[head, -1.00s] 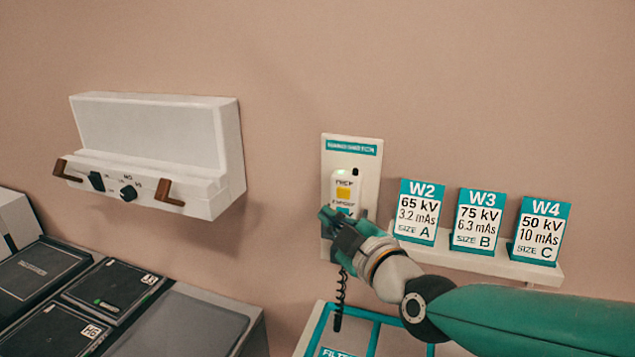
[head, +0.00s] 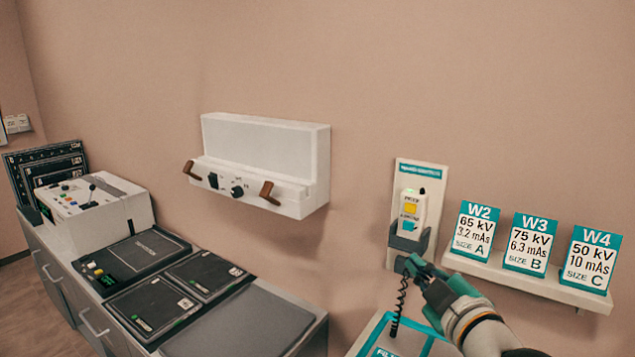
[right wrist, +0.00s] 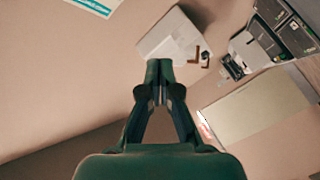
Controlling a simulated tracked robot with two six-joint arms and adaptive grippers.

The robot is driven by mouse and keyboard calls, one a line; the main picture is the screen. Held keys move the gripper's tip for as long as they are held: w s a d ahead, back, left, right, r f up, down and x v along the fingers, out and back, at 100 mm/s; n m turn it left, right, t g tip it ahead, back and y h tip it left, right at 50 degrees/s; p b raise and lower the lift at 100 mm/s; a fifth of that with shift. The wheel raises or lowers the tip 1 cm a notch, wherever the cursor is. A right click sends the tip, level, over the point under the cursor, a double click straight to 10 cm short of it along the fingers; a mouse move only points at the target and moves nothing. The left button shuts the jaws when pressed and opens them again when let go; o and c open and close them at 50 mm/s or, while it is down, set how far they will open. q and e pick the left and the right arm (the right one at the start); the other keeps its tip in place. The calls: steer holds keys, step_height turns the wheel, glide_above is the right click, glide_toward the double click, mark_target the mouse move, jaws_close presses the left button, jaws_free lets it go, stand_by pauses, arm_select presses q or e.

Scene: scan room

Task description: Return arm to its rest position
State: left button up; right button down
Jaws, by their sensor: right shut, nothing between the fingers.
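My right gripper (head: 412,265) is just below the white handset (head: 411,212) with yellow and teal buttons, which sits in its holder on the wall plate (head: 431,177). The right gripper's fingers are closed with nothing between them; they also show closed in the right wrist view (right wrist: 160,75). A black coiled cord (head: 400,305) hangs down beside the gripper. My right arm comes in from the bottom right. My left gripper is in neither view.
A shelf (head: 530,284) with cards W2, W3 and W4 (head: 590,262) is right of the handset. A white wall box with brown handles (head: 262,150) is to the left. Below it is a counter with dark panels (head: 147,262) and a control console (head: 95,205). A teal-edged tray (head: 365,338) lies below the gripper.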

step_height(320, 180, down, 31)
steer(key=s+a+m+g, duration=0.2)
steer(key=s+m+g, duration=0.1)
steer(key=m+g, duration=0.4)
steer(key=s+a+f+m+g, duration=0.1)
steer(key=s+f+m+g, duration=0.6)
steer(key=s+f, duration=1.5)
steer(key=shift+a+f+g+y, duration=0.3)
steer(key=shift+a+g+y, duration=0.1)
steer(key=shift+g, duration=0.7)
